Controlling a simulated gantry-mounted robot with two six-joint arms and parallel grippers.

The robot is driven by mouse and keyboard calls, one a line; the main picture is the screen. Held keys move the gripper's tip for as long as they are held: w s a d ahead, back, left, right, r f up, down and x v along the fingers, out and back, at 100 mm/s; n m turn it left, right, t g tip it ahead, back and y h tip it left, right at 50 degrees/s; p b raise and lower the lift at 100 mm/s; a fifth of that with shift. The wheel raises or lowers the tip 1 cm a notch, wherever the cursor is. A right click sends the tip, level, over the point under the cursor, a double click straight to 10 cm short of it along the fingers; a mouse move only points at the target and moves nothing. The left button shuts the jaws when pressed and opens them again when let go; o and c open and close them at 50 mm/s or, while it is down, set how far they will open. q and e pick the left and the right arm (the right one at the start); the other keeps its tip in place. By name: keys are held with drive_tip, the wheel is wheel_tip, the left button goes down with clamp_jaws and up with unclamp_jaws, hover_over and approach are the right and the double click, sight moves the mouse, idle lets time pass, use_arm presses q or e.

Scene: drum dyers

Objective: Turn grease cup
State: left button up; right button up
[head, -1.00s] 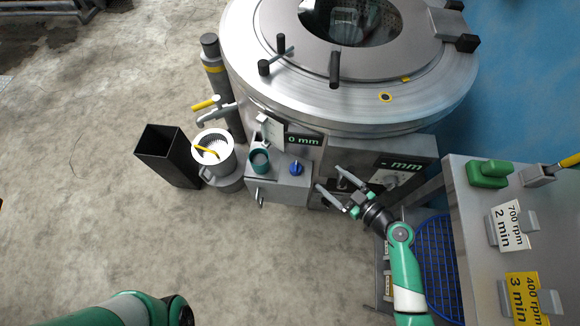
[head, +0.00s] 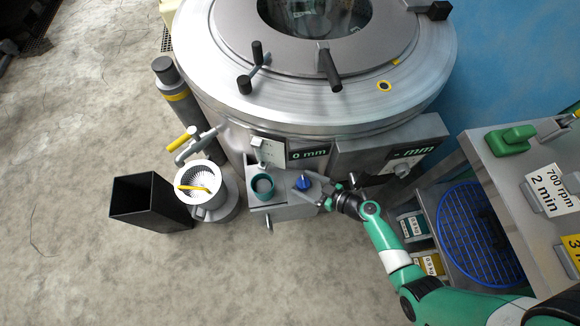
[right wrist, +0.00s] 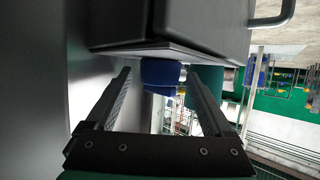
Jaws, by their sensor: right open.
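A small blue knob, likely the grease cup (head: 304,183), sits on the grey metal housing (head: 287,198) at the front of the drum machine. The right wrist view shows a blue round part (right wrist: 160,76) between the two fingers, under a dark block. My right gripper (head: 323,191) is open, with its fingertips beside the blue knob. In the right wrist view the open jaws (right wrist: 160,100) stand on either side of the blue part; I cannot tell whether they touch it. My left gripper is not in view.
A teal cup (head: 262,186) stands left of the blue knob. The drum (head: 320,115) rises behind. A white-lined container (head: 200,190) and a black bin (head: 150,203) stand to the left. A grey side table (head: 505,185) and blue wire basket (head: 475,245) are to the right.

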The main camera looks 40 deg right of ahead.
drive_tip(key=shift+w+a+f, duration=0.15)
drive_tip(key=shift+w, duration=0.5)
drive_tip(key=shift+s, duration=0.25)
drive_tip(key=shift+c, duration=0.8)
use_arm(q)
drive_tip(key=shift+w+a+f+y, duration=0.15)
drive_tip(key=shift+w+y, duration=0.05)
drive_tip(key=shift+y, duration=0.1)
use_arm(e)
drive_tip(key=c, duration=1.2)
drive_tip(key=shift+f, duration=0.1)
